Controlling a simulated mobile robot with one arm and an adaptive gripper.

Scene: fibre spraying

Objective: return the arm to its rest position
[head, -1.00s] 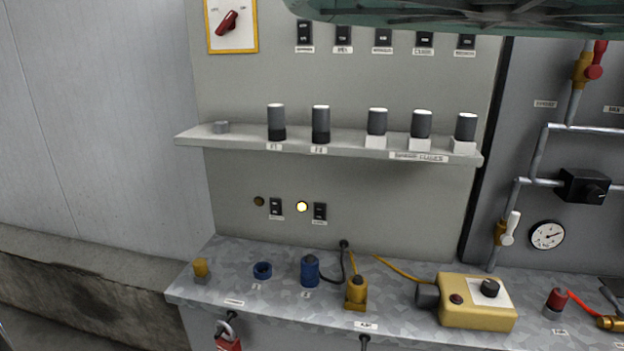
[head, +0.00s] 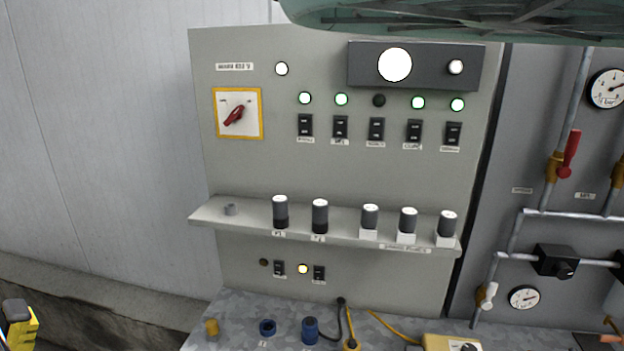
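My arm and gripper cannot be made out in the head view. A yellow and dark grey piece (head: 18,325) shows at the lower left edge, cut off by the frame; I cannot tell whether it is part of my arm or something else. The grey control panel (head: 330,165) fills the middle, with a red rotary switch (head: 236,114) on a yellow-edged plate. Several lamps are lit above a row of black switches; the middle lamp (head: 379,101) is dark.
A shelf (head: 255,222) with several grey cylinders juts from the panel. Below it a metal bench (head: 240,310) carries blue sockets, cables and a yellow box (head: 450,343). Pipes, valves and a gauge (head: 524,298) stand right. A green structure (head: 430,18) hangs across the top.

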